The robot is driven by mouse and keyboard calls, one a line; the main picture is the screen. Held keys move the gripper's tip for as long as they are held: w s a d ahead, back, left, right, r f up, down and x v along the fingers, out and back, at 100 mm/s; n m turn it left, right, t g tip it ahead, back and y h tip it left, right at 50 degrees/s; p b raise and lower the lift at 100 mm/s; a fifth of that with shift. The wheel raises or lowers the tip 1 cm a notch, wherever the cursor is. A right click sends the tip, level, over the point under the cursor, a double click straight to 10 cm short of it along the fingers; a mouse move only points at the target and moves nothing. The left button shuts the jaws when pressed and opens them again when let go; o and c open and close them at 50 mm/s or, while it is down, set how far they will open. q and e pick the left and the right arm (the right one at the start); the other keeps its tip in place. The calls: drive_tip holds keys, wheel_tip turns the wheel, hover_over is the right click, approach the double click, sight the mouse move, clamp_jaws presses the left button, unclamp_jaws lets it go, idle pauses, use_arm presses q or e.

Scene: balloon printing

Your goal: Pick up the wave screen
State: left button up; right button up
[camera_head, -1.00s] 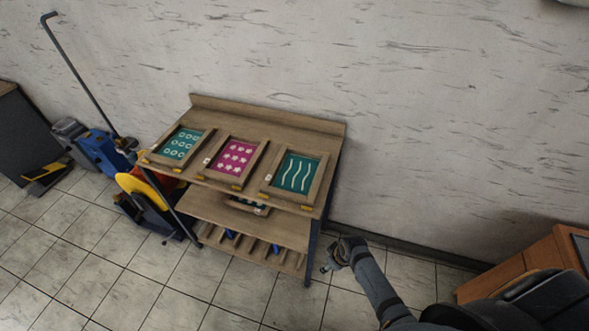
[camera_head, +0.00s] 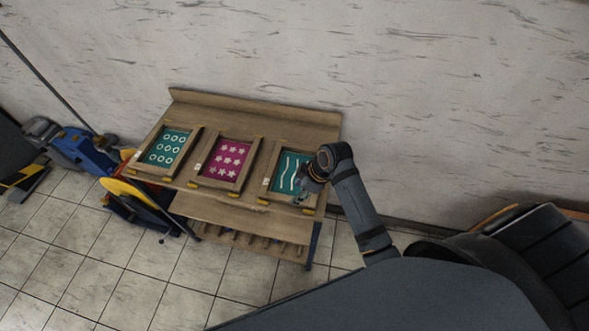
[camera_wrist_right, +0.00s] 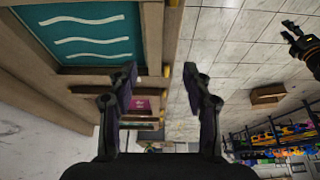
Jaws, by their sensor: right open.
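The wave screen (camera_head: 291,174) is a wooden frame with a teal panel and white wavy lines. It lies on the right end of the shelf top. My right gripper (camera_head: 307,192) is at its right side and covers part of it.
A pink star screen (camera_head: 228,161) and a teal ring screen (camera_head: 167,149) lie to the left on the same wooden shelf unit (camera_head: 256,117). A blue and yellow machine (camera_head: 131,196) stands at its left. Tiled floor (camera_head: 113,250) lies open in front.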

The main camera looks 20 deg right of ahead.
sight(287, 198)
use_arm(q)
drive_tip(key=s, duration=0.5)
use_arm(e)
drive_tip(key=shift+x, duration=1.15)
drive_tip(key=shift+w+a+f, duration=0.25)
drive_tip(key=shift+w+f, duration=0.25)
drive_tip(key=shift+w, duration=0.2)
drive_tip(key=shift+p+x, duration=0.95)
drive_tip(key=x, duration=0.3)
drive_tip(key=shift+s+d, duration=0.15)
drive_tip(key=c, duration=0.6)
drive_tip(key=shift+c, duration=1.3)
clamp_jaws()
drive_tip(key=shift+r, duration=0.25)
wheel_tip(287, 198, up, 3)
drive_tip(key=shift+f, duration=0.25)
use_arm(q)
drive_tip(key=w, duration=0.1)
drive_tip(key=w+r, duration=0.1)
drive_tip(key=w, duration=0.1)
drive_tip(key=w+r, duration=0.1)
drive_tip(key=w, duration=0.1)
drive_tip(key=shift+w+a+r, duration=0.1)
drive_tip(key=shift+a+r, duration=0.05)
drive_tip(key=shift+r, duration=0.1)
use_arm(e)
drive_tip(key=s+r, duration=1)
drive_tip(key=s, duration=0.4)
drive_tip(key=shift+d, duration=0.15)
